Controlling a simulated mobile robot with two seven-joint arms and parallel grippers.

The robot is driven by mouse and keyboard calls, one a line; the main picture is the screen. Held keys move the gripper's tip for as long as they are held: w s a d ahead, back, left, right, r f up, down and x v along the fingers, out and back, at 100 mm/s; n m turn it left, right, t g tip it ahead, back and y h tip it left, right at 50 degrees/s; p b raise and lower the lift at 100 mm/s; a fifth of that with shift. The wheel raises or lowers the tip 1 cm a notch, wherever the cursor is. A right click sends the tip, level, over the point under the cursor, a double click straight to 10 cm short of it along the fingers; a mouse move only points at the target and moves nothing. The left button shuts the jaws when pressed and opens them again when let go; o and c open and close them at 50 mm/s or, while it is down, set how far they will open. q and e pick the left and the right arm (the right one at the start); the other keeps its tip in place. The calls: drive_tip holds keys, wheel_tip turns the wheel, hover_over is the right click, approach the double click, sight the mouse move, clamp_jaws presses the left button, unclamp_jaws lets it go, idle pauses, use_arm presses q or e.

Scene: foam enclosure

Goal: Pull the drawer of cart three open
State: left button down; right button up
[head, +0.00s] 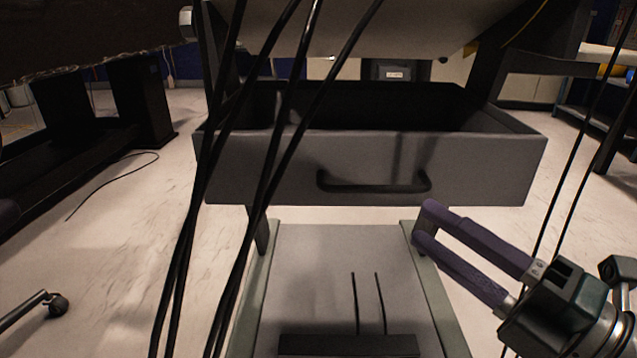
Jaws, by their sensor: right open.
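A grey drawer (255,170) of a cart stands in the middle of the head view. Its dark inside shows over the front panel, so it is at least partly open. My left gripper is not in view.
Several black cables (262,190) hang in front of the drawer's left part. A grey lower shelf (330,260) lies below the drawer. A dark bench frame (140,105) stands at the left, and a caster (57,304) shows at the lower left. The pale floor between is mostly clear.

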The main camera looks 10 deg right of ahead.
sight(379, 192)
drive_tip(key=b+x, duration=0.2)
drive_tip(key=x, duration=0.7)
drive_tip(key=shift+r, duration=0.1)
clamp_jaws()
idle(1.1)
